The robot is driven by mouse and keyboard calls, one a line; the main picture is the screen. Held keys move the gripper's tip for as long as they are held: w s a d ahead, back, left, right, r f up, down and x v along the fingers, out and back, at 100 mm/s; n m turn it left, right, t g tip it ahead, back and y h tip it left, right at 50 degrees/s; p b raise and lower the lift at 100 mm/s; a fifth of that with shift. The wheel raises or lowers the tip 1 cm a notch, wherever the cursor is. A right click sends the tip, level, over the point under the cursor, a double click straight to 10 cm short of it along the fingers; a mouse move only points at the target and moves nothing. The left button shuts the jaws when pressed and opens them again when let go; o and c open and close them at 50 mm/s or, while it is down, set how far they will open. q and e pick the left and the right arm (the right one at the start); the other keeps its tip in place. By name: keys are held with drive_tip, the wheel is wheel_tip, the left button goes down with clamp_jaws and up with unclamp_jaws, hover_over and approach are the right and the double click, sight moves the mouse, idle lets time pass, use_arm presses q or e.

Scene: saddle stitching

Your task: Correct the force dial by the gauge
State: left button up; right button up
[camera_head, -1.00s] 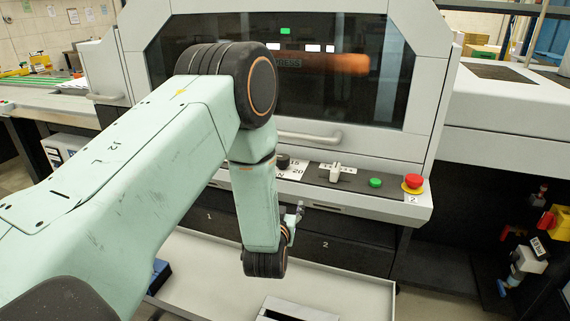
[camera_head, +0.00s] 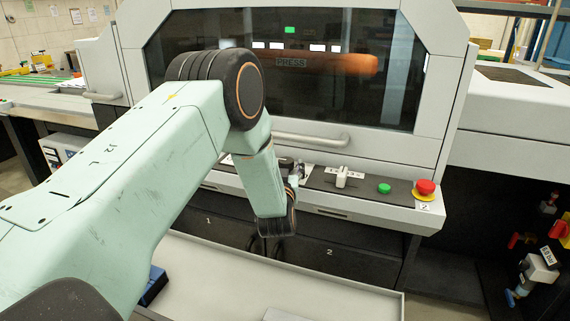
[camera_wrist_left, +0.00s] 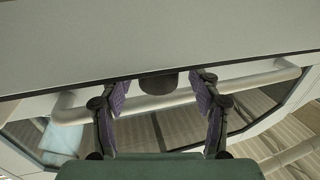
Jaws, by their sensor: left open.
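My left gripper (camera_head: 297,173) is at the front control panel (camera_head: 320,178) of the press, mostly hidden by my left arm in the head view. In the left wrist view the gripper (camera_wrist_left: 160,86) is open, with its two purple-padded fingers apart. A dark rounded knob (camera_wrist_left: 159,82), which looks like the force dial, shows between the fingertips; no contact is visible. In the head view the dial is hidden behind my arm. I cannot make out a gauge reading. My right gripper is not in view.
A white lever switch (camera_head: 342,176), a green button (camera_head: 384,188) and a red stop button (camera_head: 425,188) sit right of my gripper. A handle bar (camera_head: 312,140) runs below the dark window (camera_head: 350,90). A pale tray (camera_head: 230,275) lies below.

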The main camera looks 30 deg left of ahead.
use_arm(q)
drive_tip(key=shift+w+a, duration=0.1)
drive_tip(key=shift+w, duration=0.6)
drive_tip(key=shift+s+a, duration=0.25)
drive_tip(key=shift+c, duration=0.6)
drive_tip(key=shift+w+d, duration=0.2)
drive_tip(key=shift+w, duration=0.05)
drive_tip(key=c, duration=0.4)
drive_tip(key=shift+s+a, duration=0.1)
drive_tip(key=shift+a, duration=0.1)
drive_tip(key=c, duration=0.5)
drive_tip(key=shift+d, duration=0.15)
drive_tip(key=shift+c, duration=0.9)
